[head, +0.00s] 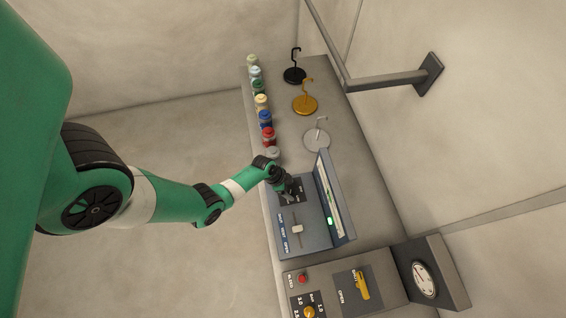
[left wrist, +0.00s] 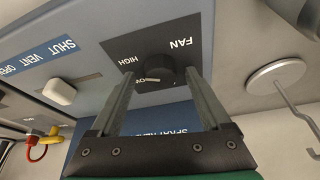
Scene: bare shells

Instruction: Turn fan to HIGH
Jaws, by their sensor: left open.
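The fan knob (left wrist: 158,70) is a round black knob on a dark panel (left wrist: 185,28) marked FAN, with HIGH and LOW labels. The lettering appears upside down in the left wrist view. A light mark shows near the knob and the LOW lettering; I cannot tell for certain where the pointer stands. My left gripper (left wrist: 160,76) is open, its fingertips on either side of the knob. Whether they touch it is unclear. In the head view the left gripper (head: 289,191) is over the blue-grey control box (head: 318,239) and hides the knob. The right gripper is out of view.
A white slider (left wrist: 60,92) marked SHUT, VENT, OPEN is beside the fan panel. Several colored bottles (head: 265,119) and hook stands (head: 305,104) stand behind the box. In front are a yellow handle (head: 361,285), a red button (head: 302,279) and a gauge (head: 424,280).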

